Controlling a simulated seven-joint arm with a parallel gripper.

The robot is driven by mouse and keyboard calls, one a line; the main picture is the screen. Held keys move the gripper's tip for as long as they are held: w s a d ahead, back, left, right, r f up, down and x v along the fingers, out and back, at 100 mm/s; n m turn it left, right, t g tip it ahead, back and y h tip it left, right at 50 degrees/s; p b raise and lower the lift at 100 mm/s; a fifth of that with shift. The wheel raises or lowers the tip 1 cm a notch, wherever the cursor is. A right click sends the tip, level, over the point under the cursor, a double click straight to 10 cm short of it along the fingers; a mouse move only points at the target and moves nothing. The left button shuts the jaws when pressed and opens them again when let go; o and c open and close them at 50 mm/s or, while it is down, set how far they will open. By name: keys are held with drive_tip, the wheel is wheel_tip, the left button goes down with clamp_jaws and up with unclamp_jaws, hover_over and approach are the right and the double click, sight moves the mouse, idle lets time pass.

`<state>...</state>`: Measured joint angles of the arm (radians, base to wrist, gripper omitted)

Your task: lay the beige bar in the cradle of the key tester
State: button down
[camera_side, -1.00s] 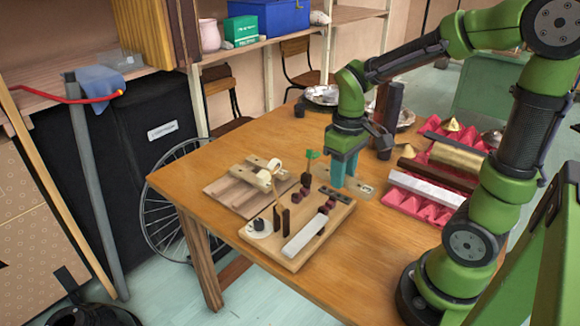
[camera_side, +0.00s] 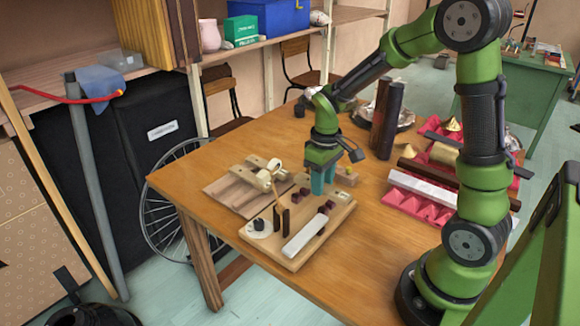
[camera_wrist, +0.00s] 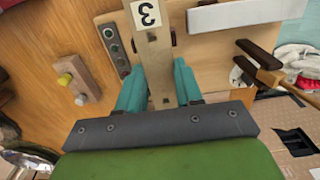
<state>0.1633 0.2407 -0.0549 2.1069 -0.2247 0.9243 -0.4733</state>
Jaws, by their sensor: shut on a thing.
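The beige bar (camera_wrist: 155,57), with a "3" label, lies between the two teal fingers of my gripper (camera_wrist: 158,80) in the wrist view. My gripper is shut on it. In the side view my gripper (camera_side: 318,192) is low over the back part of the key tester (camera_side: 288,263), a wooden board with dark red cradle blocks (camera_side: 325,209). A dark red block (camera_wrist: 173,37) shows beside the bar in the wrist view. The fingers hide much of the bar in the side view. I cannot tell whether it touches the cradle.
A white bar (camera_side: 304,234) lies on the front of the tester. Pink foam (camera_side: 409,207) with other bars lies at right.

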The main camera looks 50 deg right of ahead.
drive_tip(key=shift+w+d, duration=0.2)
drive_tip(key=shift+w, duration=0.65)
drive_tip(key=shift+w+f, duration=0.2)
drive_tip(key=shift+f, duration=0.75)
drive_tip(key=shift+w+f, duration=0.2)
drive_tip(key=shift+f, duration=0.7)
drive_tip(key=shift+f, duration=0.1)
drive_tip(key=shift+f, duration=0.1)
drive_tip(key=c, duration=0.7)
unclamp_jaws()
drive_tip(key=shift+c, duration=0.2)
